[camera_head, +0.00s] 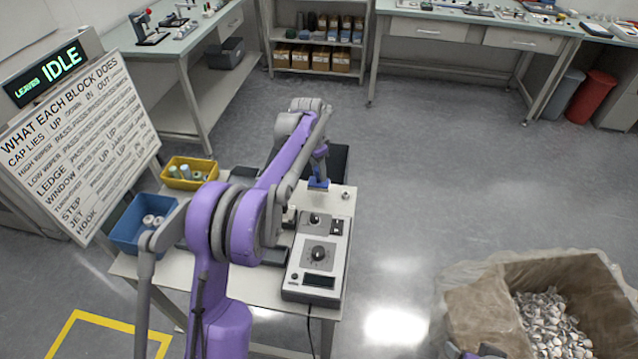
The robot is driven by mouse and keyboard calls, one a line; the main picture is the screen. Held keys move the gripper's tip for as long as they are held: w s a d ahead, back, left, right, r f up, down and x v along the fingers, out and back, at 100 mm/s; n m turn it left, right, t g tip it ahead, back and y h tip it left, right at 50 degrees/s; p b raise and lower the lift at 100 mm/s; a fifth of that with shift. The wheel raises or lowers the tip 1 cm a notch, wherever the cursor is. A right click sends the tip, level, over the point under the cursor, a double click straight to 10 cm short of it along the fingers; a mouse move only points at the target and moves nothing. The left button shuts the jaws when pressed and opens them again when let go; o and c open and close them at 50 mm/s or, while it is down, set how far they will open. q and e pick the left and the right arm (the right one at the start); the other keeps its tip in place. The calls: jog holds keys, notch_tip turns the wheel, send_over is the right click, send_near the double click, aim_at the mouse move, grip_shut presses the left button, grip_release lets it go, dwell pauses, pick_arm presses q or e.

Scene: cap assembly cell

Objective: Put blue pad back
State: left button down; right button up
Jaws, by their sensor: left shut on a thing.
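My left arm reaches over the small table, and its left gripper (319,178) points down near the table's far right part. The gripper is shut on the blue pad (318,184), a small flat blue piece at its tip. The pad is just beyond the grey control box. From this angle I cannot tell whether the pad touches the surface below it. My right gripper does not show; only small purple and grey bits of what may be my right arm show at the bottom edge.
The grey control box (304,277) with knobs stands on the table (262,290). A yellow bin (189,184) and a blue bin (130,226) hold small parts at left. A large box (470,310) of caps stands at lower right. Floor between is clear.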

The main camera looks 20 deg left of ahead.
aim_at(319, 181)
pick_arm(q)
jog(key=shift+f, duration=2.15)
jog(key=shift+f, duration=0.2)
jog(key=c, duration=0.5)
grip_release()
jog(key=shift+r, duration=0.15)
